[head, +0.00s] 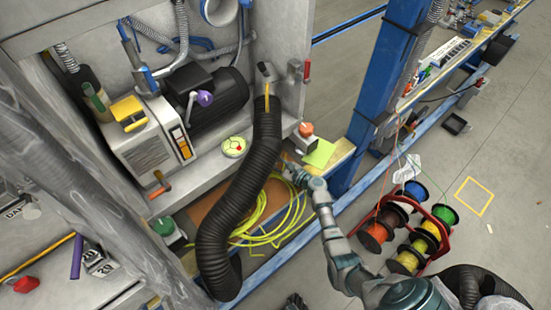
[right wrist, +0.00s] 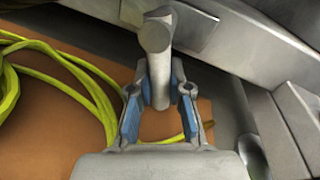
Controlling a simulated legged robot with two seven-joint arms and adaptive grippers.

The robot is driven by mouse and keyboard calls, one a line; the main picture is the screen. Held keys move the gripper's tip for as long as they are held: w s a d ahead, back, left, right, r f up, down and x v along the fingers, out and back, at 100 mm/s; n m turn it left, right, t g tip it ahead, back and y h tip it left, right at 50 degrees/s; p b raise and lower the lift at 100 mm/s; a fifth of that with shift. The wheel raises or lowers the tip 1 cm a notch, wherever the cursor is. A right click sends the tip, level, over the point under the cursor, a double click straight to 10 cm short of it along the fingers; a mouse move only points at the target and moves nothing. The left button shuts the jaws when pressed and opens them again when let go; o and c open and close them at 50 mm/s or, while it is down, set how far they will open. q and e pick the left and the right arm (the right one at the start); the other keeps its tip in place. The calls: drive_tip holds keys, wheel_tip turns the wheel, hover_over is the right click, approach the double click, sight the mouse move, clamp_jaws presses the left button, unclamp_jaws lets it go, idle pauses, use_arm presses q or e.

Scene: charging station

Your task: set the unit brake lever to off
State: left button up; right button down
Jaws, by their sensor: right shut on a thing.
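My right gripper (right wrist: 160,88) has its blue-padded fingers closed around a grey lever with a rounded end (right wrist: 157,32). In the head view, my right gripper (head: 290,172) reaches the front edge of the workstation beside the yellow hose; the lever is too small to make out there. I cannot read a label that marks it as the unit brake lever or shows its off position. A dark tip, which looks like my left gripper (head: 296,301), shows at the bottom edge; its fingers are too cut off to judge.
A thick black corrugated hose (head: 240,190) hangs left of my right gripper. Coiled yellow hose (head: 265,222) lies behind it. A box with an orange knob (head: 306,129) sits just above. A motor unit (head: 150,145) stands on the shelf. Coloured cable spools (head: 410,222) stand on the floor, right.

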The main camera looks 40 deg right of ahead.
drive_tip(key=m, duration=0.1)
drive_tip(key=a+m, duration=0.1)
drive_tip(key=m, duration=0.1)
drive_tip(key=shift+s+a+f+t+y, duration=0.1)
drive_tip(key=shift+a+f+t+y, duration=0.15)
drive_tip(key=shift+t+y, duration=0.05)
use_arm(q)
drive_tip(key=shift+w+f+g+p, duration=0.3)
drive_tip(key=shift+w+f+g, duration=0.15)
drive_tip(key=shift+f+g, duration=0.2)
use_arm(e)
drive_tip(key=shift+a+m, duration=0.15)
drive_tip(key=shift+m, duration=0.35)
drive_tip(key=c, duration=1.1)
unclamp_jaws()
drive_tip(key=shift+r, duration=0.1)
use_arm(q)
drive_tip(key=shift+r, duration=0.1)
